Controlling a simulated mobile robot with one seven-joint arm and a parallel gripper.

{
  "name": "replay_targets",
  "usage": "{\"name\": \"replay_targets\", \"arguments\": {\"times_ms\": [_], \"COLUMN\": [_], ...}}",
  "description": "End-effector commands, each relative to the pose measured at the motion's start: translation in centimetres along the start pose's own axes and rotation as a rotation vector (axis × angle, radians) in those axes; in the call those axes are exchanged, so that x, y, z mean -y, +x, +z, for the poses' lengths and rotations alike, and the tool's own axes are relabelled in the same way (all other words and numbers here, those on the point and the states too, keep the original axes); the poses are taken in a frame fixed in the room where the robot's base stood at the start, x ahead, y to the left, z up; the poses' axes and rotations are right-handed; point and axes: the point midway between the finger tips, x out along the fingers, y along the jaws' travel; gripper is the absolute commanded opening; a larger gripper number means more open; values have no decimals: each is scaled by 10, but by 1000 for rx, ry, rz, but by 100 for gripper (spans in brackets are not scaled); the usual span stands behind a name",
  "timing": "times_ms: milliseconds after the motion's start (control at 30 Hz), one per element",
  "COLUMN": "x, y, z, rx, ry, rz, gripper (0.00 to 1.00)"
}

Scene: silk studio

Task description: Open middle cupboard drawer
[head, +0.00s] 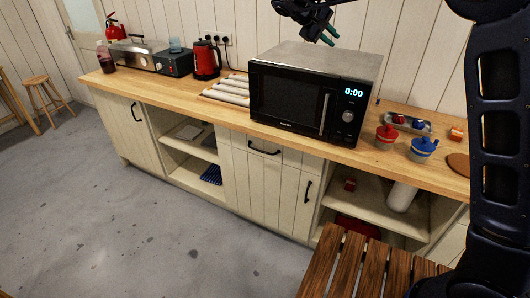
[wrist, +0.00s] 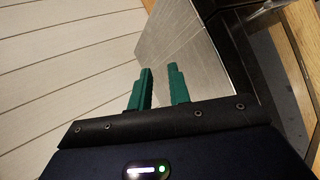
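The cupboard is a long cream wooden counter unit with a wooden top. Its middle drawer (head: 264,147) is a narrow panel with a black handle (head: 264,151), below the microwave, and looks closed. My gripper (head: 328,34) is at the top of the head view, above and behind the microwave, far from the drawer. In the wrist view the two green fingers (wrist: 160,88) are apart with nothing between them, and the microwave's metal top lies beyond them.
A black microwave (head: 300,102) stands on the counter above the drawer. A wooden slatted seat or table (head: 345,268) stands in front of the right part. Red and blue pots (head: 423,148) sit at the counter's right. The grey floor (head: 185,225) before the drawer is clear.

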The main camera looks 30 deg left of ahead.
Motion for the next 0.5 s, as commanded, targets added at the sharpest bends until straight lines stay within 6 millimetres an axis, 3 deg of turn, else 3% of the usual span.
{"name": "replay_targets", "arguments": {"times_ms": [33, 200, 500], "x": [19, 73, 139], "y": [-18, -74, -142], "z": [-19, -66, -104], "rx": [-16, -70, -139], "ry": [-23, -73, -110], "rz": [36, 162, 299], "gripper": [19, 19, 19]}}
